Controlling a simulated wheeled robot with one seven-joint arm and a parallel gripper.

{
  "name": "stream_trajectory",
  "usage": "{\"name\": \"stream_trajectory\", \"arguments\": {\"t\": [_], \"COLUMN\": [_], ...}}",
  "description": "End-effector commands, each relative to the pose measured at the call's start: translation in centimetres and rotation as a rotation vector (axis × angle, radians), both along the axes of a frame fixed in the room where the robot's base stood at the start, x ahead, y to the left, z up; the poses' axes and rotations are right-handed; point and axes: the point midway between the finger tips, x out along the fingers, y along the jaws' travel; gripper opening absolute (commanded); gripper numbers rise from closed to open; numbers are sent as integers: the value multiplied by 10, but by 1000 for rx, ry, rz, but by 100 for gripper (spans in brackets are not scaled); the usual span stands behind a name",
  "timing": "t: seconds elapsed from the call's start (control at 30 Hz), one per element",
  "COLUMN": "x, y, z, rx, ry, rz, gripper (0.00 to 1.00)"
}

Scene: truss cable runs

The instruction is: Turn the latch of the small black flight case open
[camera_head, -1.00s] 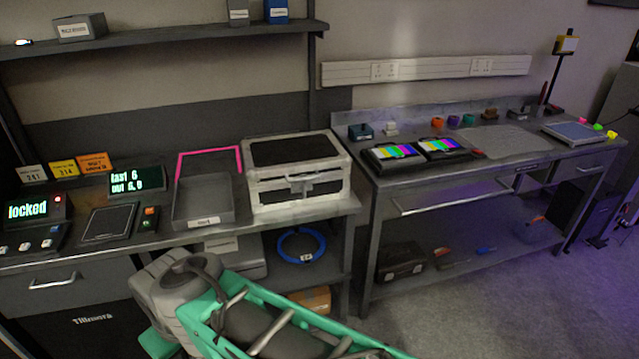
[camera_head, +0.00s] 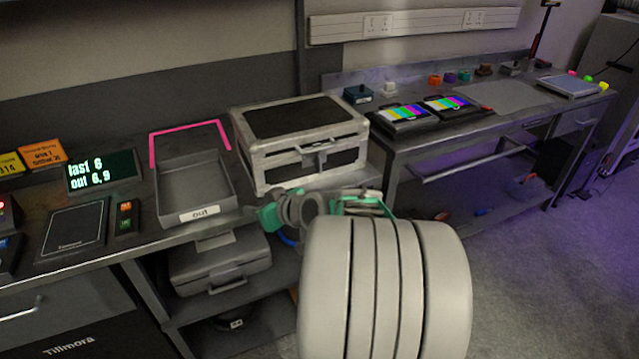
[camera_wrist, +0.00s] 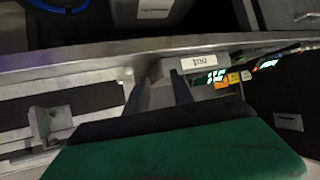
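A black flight case with silver edges (camera_head: 253,165) stands closed on the left bench. A metal handle or latch (camera_head: 316,160) shows on its front; which way any latch is turned is too small to tell. In the wrist view a pale metal fitting (camera_wrist: 44,125) on the case front lies at the left. My gripper (camera_wrist: 158,88) shows two dark fingers set apart with nothing seen between them. It is beside the fitting, apart from it. In the head view my pale wrist and green arm parts are in front of the case's lower front, and the fingers cannot be made out.
A grey tray marked "out" (camera_head: 206,214) stands left of the case, its label also in the wrist view (camera_wrist: 198,61). A grey case (camera_head: 219,262) lies on the shelf below. The right bench bears two colour-bar screens (camera_head: 402,115). Floor is clear at right.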

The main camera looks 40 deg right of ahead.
Motion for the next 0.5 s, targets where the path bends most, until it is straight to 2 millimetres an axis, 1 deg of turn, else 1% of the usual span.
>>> {"name": "stream_trajectory", "arguments": {"t": [0.03,0.07,0.1,0.2,0.27,0.33,0.37,0.43,0.5], "x": [-3,-6,-13,-37,-48,-52,-51,-41,-28], "y": [-47,-71,-100,-156,-175,-184,-186,-188,-190], "z": [-19,-16,-11,1,8,13,15,17,17], "rx": [5,-2,-14,-44,-59,-66,-68,-68,-67], "ry": [-111,-184,-271,-430,-484,-513,-518,-518,-518], "rz": [-80,-123,-179,-304,-350,-374,-377,-375,-372], "gripper": [29,29,29,29,29,29,29,29,29]}}
